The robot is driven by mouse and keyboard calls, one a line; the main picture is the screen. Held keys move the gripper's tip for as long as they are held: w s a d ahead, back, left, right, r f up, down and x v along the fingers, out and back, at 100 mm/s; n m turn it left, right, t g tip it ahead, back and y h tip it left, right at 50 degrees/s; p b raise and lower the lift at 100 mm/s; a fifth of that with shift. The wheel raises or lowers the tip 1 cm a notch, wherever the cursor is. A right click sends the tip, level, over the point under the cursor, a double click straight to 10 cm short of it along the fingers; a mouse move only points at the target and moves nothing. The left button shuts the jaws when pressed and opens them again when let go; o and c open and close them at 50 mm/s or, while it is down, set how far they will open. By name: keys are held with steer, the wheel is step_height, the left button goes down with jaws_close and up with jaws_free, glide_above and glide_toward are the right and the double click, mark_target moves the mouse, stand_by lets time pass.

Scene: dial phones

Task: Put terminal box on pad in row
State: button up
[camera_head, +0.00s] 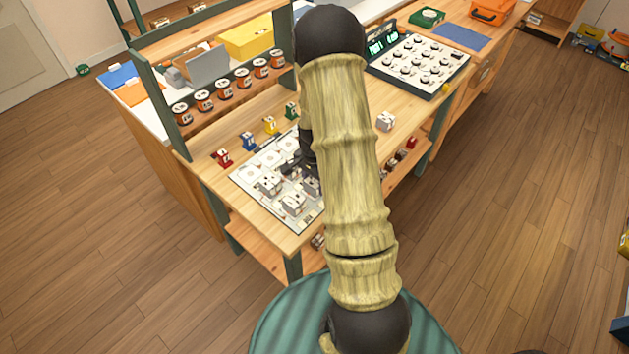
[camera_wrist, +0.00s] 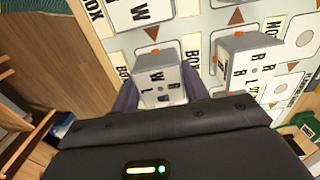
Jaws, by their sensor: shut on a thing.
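A white terminal box (camera_wrist: 160,82) with black letters and an orange mark sits between my gripper's purple fingers (camera_wrist: 160,92) in the wrist view. My gripper is shut on it, low over the white printed board (camera_wrist: 205,18). I cannot tell whether the box touches the board. In the head view, boxes (camera_head: 269,184) (camera_head: 292,204) stand on the near part of the board (camera_head: 250,175). My arm hides much of the gripper and the held box there.
Another white box (camera_head: 385,121) stands on the table right of my arm. Small red (camera_head: 223,157), blue (camera_head: 248,141) and yellow (camera_head: 270,125) pieces line the board's far side. A rack of orange-and-black reels (camera_head: 223,92) stands behind. A knobbed panel (camera_head: 417,64) lies at the back right.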

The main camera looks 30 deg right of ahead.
steer(key=shift+f, duration=0.15)
steer(key=o, duration=1.1)
step_height(320, 180, up, 12)
steer(key=shift+b, duration=0.4)
